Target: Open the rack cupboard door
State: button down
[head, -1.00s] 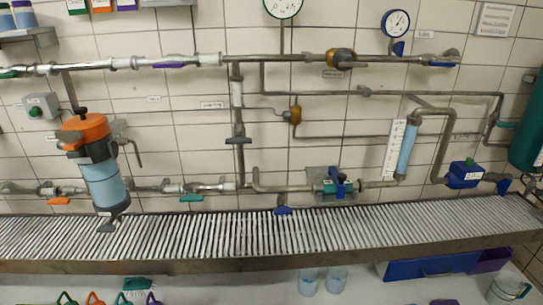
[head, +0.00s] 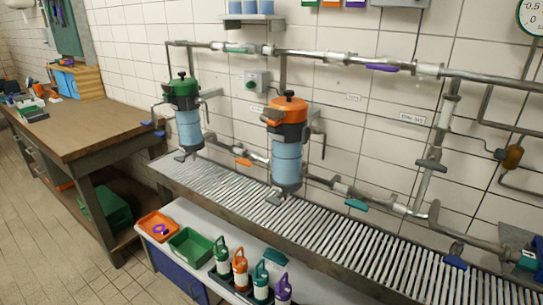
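No door that I can surely tell as the rack cupboard door is in view. A low unit with a pale top (head: 215,227) stands in front of the slatted channel, and a blue front panel (head: 172,268) shows below its top at the bottom left. I cannot tell whether that panel is a door, and no handle on it is clear. My gripper and arm are not in view.
An orange tray (head: 147,226), a green tray (head: 181,262) and several bottles (head: 240,272) stand on the low unit. A wooden workbench (head: 88,122) is at the left, with clear tiled floor (head: 50,240) before it. Pipes and filters (head: 287,165) line the wall.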

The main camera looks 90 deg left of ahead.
aim_at(195, 288)
jog(key=u, duration=3.7)
jog(key=i, duration=1)
jog(key=k, duration=1)
jog(key=u, duration=1.9)
jog(key=i, duration=1.1)
jog(key=z, duration=0.35)
